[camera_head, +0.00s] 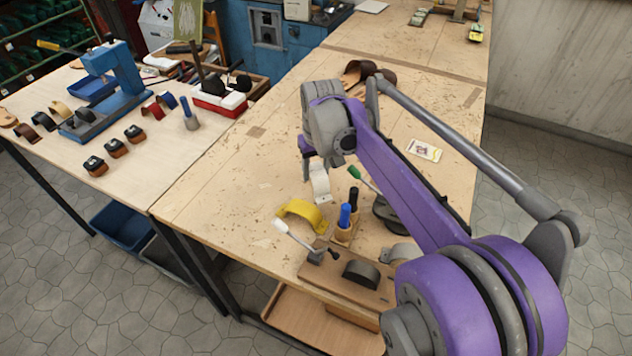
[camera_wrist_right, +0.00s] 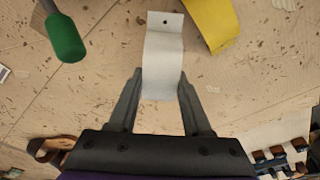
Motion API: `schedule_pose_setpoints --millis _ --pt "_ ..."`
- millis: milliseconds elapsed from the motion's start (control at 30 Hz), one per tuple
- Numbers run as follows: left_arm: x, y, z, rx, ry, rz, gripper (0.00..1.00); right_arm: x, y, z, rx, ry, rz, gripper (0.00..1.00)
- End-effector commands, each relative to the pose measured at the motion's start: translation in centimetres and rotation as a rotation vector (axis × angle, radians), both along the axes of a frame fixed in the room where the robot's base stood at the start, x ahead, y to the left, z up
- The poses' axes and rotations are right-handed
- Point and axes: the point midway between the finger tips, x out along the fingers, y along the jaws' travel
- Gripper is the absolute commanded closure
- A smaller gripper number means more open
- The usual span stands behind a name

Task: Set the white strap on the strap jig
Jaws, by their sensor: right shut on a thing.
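The white strap (camera_head: 320,184) is a pale curved band. It hangs below my right gripper (camera_head: 313,165), above or near the bench top; the exact gap is unclear. In the right wrist view the strap (camera_wrist_right: 163,55) lies between the two fingers of the gripper (camera_wrist_right: 160,95), which is shut on it; a small dark hole shows near its far end. The strap jig (camera_head: 320,278) is a wooden base with a dark rounded block and a white-handled clamp at the bench's near edge. The strap is apart from it. My left gripper is not in view.
A yellow strap (camera_head: 303,213) lies between the white strap and the jig. Blue and black markers stand in a wooden holder (camera_head: 343,234) behind the jig. A green-handled tool (camera_head: 355,173) is close by. Brown sandals (camera_head: 358,75) lie further back. The bench's left part is clear.

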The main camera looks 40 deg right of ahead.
Motion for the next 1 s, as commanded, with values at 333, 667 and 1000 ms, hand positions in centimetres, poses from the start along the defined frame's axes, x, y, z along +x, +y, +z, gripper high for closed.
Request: schedule_pose_setpoints --millis 333,667,1000 --pt "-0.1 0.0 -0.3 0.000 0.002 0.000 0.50 0.0 0.0 -4.2 0.000 0.000 0.000 1.00" --pt "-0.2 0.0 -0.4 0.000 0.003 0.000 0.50 0.0 0.0 -4.4 0.000 0.000 0.000 1.00" --pt "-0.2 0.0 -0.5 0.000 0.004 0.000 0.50 0.0 0.0 -4.5 0.000 0.000 0.000 0.21"
